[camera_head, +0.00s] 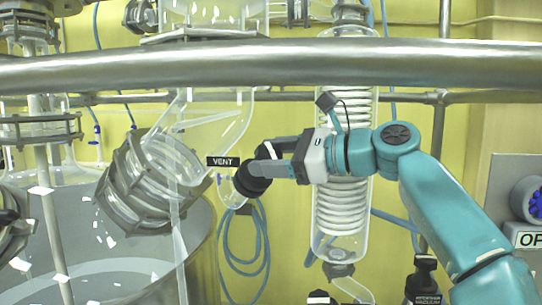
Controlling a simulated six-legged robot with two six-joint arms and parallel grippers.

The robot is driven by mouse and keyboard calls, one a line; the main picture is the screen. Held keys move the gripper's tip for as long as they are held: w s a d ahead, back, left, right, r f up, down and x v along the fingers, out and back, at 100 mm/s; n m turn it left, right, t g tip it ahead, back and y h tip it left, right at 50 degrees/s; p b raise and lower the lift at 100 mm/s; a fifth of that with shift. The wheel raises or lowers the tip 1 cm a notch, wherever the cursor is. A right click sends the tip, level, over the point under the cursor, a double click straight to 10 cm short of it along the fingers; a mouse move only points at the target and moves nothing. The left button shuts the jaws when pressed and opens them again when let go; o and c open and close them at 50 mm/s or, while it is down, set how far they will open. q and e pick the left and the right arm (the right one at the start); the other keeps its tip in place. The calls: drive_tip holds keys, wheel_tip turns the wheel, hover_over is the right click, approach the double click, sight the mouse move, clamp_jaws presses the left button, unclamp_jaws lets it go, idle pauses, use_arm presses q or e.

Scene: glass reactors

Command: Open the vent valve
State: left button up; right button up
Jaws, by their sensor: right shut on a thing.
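The vent valve, under a black label reading "VENT" (223,161), sits on the glassware at the centre of the head view. Its black knob (247,183) is at the tips of my right gripper (262,172). The right arm comes in from the right, and its dark fingers are closed on the knob, covering part of it. Whether the valve is turned open cannot be told. My left gripper is not in view.
A thick metal rail (270,65) crosses the view above the arm. A glass condenser with a white coil (343,215) stands behind the gripper. A large clamped glass flange (150,185) is to the left. Blue hoses (243,262) hang below the valve. A grey panel (510,190) is at the right.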

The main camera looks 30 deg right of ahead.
drive_tip(key=shift+n+g, duration=0.4)
drive_tip(key=shift+n, duration=0.3)
drive_tip(key=o, duration=1)
drive_tip(key=shift+c, duration=0.2)
drive_tip(key=shift+m, duration=0.3)
